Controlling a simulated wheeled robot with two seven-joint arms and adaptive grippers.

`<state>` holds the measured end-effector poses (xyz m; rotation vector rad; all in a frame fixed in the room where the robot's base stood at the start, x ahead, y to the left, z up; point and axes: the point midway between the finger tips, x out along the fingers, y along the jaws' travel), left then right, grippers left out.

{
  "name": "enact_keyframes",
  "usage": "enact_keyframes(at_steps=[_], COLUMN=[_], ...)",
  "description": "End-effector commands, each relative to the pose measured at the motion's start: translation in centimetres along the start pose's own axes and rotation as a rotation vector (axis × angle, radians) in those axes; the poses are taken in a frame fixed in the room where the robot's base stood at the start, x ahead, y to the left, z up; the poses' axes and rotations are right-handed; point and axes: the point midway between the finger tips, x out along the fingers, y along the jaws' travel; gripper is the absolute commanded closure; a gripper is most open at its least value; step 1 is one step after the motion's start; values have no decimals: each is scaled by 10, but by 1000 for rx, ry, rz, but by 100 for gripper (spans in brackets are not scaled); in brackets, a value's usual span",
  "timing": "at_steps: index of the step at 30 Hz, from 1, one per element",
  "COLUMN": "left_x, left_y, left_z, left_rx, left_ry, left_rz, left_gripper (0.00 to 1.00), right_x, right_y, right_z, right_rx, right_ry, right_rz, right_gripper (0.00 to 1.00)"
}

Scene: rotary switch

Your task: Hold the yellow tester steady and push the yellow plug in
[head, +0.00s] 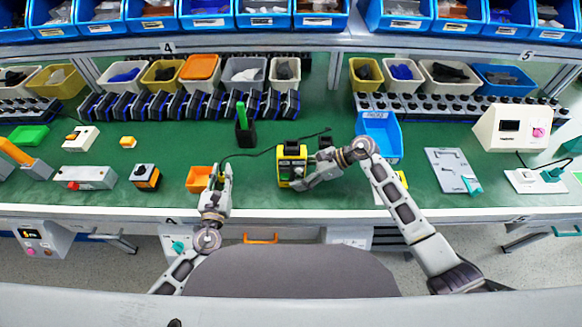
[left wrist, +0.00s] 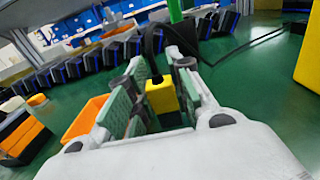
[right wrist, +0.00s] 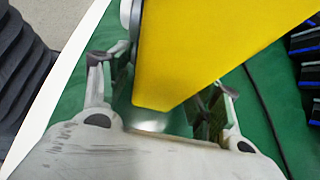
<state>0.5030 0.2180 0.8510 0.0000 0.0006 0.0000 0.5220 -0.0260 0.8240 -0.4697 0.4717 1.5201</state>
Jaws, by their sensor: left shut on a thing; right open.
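The yellow tester (head: 292,165), a yellow and black box, stands on the green bench near the middle. My right gripper (head: 303,183) is open at the tester's lower right side. In the right wrist view the tester's yellow wall (right wrist: 195,50) fills the space between and beyond the fingers; I cannot tell whether they touch it. My left gripper (head: 222,173) is shut on the yellow plug (left wrist: 161,96), left of the tester and apart from it. A black cable leads away from the plug. The plug is mostly hidden in the head view.
An orange bin (head: 197,179) stands just left of my left gripper. A black holder (head: 245,136) with a green stick stands behind. A blue bin (head: 380,135) is behind my right arm. The bench's front edge is close; the surface between plug and tester is clear.

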Motion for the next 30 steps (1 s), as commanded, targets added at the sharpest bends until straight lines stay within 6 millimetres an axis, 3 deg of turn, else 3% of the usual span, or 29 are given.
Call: enact_keyframes(at_steps=[16, 25, 30], left_x=[0, 0, 0], left_y=[0, 0, 0], left_z=[-4, -5, -5], left_rx=[0, 0, 0], left_ry=[-1, 0, 0], left_rz=[0, 0, 0], left_gripper=[100, 100, 100], right_x=[6, 6, 6], right_y=[0, 0, 0], right_z=[1, 0, 0], right_rx=[-1, 0, 0], right_ry=[-1, 0, 0], right_rz=[-1, -1, 0], right_gripper=[38, 76, 80])
